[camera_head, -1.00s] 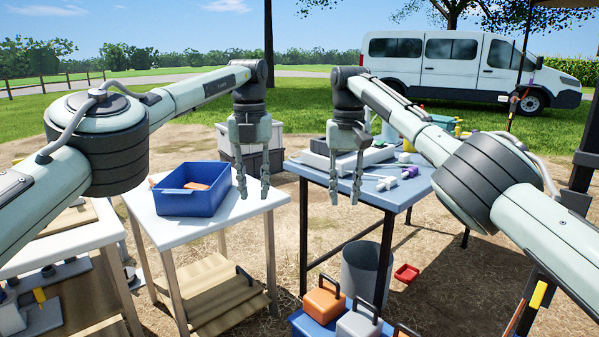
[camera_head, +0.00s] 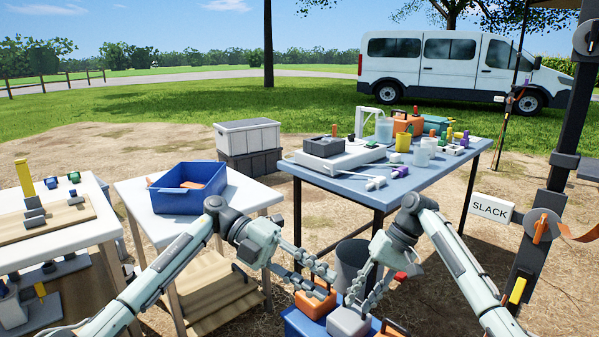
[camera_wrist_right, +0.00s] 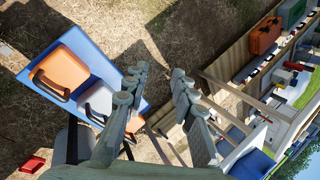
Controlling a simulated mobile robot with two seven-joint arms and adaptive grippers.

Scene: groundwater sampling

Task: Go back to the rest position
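My left gripper (camera_head: 328,284) is low in the middle of the head view, its fingers apart and pointing right. Nothing shows between them. My right gripper (camera_head: 361,302) is just right of it and a little lower, its fingers pointing down and apart, with nothing seen between them. In the right wrist view my right gripper (camera_wrist_right: 159,72) also shows two spread fingers with only bare ground between the tips. In the head view both grippers overlap the orange case and the grey case; I cannot tell the height gap.
A blue-topped table (camera_head: 400,186) with sampling gear stands behind. A white table (camera_head: 237,200) carries a blue bin (camera_head: 180,200). A bucket (camera_head: 350,257) stands on the ground.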

